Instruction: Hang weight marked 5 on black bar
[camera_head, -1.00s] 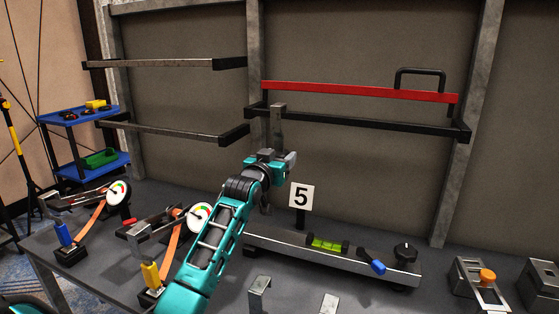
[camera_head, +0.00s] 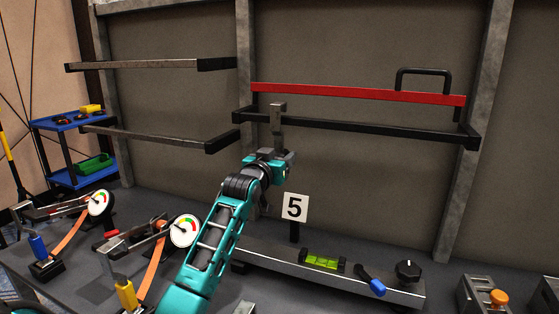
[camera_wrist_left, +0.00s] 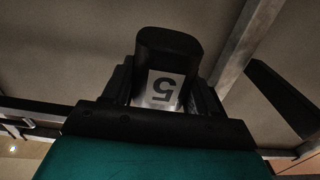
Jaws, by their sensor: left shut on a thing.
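My left gripper (camera_head: 274,158) is shut on the weight marked 5, whose grey hook (camera_head: 278,114) points up in the head view. In the left wrist view the black weight (camera_wrist_left: 168,45) sits between my left gripper's fingers (camera_wrist_left: 166,92), with its 5 label upside down. The black bar (camera_head: 380,129) runs across the wall under a red bar. The hook overlaps the black bar near its left end; I cannot tell whether it is over the bar or in front of it. My right gripper is out of view.
A red bar (camera_head: 350,93) with a black handle is above the black bar. Two grey bars (camera_head: 150,64) are to the left. The wall around the bars is clear.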

